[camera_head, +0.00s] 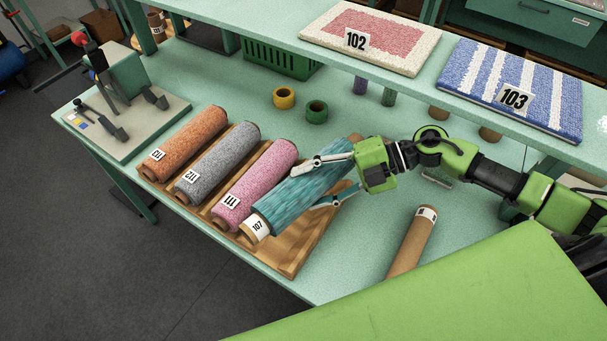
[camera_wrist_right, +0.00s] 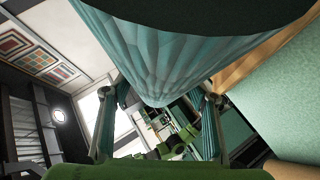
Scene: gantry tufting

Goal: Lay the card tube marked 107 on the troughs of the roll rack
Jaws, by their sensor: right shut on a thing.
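The card tube marked 107 (camera_head: 283,207) is wound with teal yarn, and its bare label end points to the lower left. My right gripper (camera_head: 302,188) is shut on it, with one finger on either side of its middle. The tube lies lengthwise over the right part of the wooden roll rack (camera_head: 292,262), roughly in line with the rolls beside it. I cannot tell whether it touches the troughs. In the right wrist view the teal yarn (camera_wrist_right: 165,60) fills the top, between the fingers. My left gripper is not in view.
Orange (camera_head: 190,140), grey (camera_head: 220,162) and pink (camera_head: 257,180) rolls lie in the rack's left troughs. A bare card tube (camera_head: 408,245) lies on the table to the right. Yellow (camera_head: 284,98) and green (camera_head: 316,111) tape rolls stand behind. A shelf with rug samples (camera_head: 375,38) overhangs the back.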

